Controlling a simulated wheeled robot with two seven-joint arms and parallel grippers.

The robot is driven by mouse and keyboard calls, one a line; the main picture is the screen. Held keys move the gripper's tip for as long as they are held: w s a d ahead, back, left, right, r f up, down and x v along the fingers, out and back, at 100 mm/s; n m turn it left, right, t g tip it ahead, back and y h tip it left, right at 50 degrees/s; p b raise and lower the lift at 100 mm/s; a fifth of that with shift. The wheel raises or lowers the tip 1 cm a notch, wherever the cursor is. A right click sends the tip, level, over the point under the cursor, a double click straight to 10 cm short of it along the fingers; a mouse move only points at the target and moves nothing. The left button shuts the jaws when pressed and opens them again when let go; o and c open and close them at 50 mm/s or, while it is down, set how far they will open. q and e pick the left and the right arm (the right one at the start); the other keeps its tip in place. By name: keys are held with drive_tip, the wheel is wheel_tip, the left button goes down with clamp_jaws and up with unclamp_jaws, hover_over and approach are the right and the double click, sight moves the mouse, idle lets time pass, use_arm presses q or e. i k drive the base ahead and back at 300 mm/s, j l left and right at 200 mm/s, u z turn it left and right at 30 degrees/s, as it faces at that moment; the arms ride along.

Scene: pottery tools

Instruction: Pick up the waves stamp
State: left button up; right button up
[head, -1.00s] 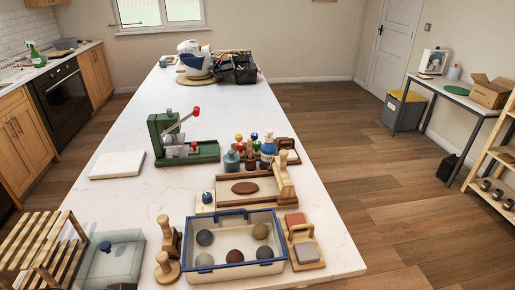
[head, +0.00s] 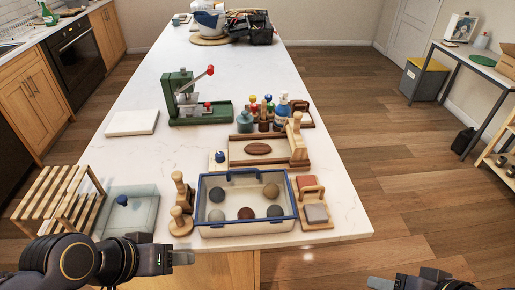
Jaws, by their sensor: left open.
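Two wooden-handled stamps stand left of the blue-rimmed bin: a darker one (head: 179,187) and a lighter, round-based one (head: 181,222) nearer the front edge. A third wooden-handled piece (head: 297,132) stands at the right end of a wooden tray. Their undersides are hidden, so I cannot tell which bears waves. My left gripper (head: 184,258) is open and empty, in front of the counter and below the lighter stamp in the picture, apart from it. My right gripper (head: 378,283) shows only partly at the bottom edge, right of the counter; its jaws are unclear.
The bin (head: 236,228) holds several clay balls. A lidded clear box (head: 137,222) and a slatted wooden rack (head: 62,195) are at left. A stand with coloured pads (head: 318,226) is at right. A green press (head: 203,121) and bottles stand behind. The white counter is clear at front right.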

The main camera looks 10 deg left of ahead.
sight(270, 105)
drive_tip(key=z, duration=0.4)
drive_tip(key=l+z, duration=0.25)
drive_tip(key=l, duration=0.2)
drive_tip(key=i+l+z, duration=0.3)
drive_tip(key=l+z, duration=0.25)
drive_tip(key=l, duration=0.25)
drive_tip(key=i+l+u, duration=0.35)
drive_tip(key=i+l, duration=0.45)
drive_tip(key=i+j+u, duration=0.1)
drive_tip(key=i+u, duration=0.2)
drive_tip(key=u, duration=0.15)
drive_tip(key=i+u, duration=0.3)
drive_tip(key=u, duration=0.15)
drive_tip(key=i+l+u, duration=0.15)
drive_tip(key=i+u, duration=0.15)
drive_tip(key=u, duration=0.15)
drive_tip(key=i+u, duration=0.45)
drive_tip(key=i+l+u, duration=0.2)
drive_tip(key=u, duration=0.25)
drive_tip(key=i+l+u, duration=0.7)
drive_tip(key=u, duration=0.15)
drive_tip(key=i+l+u, duration=0.2)
drive_tip(key=l+u, duration=0.25)
drive_tip(key=i+l+u, duration=0.2)
drive_tip(key=i+l, duration=0.1)
drive_tip(key=l, duration=0.05)
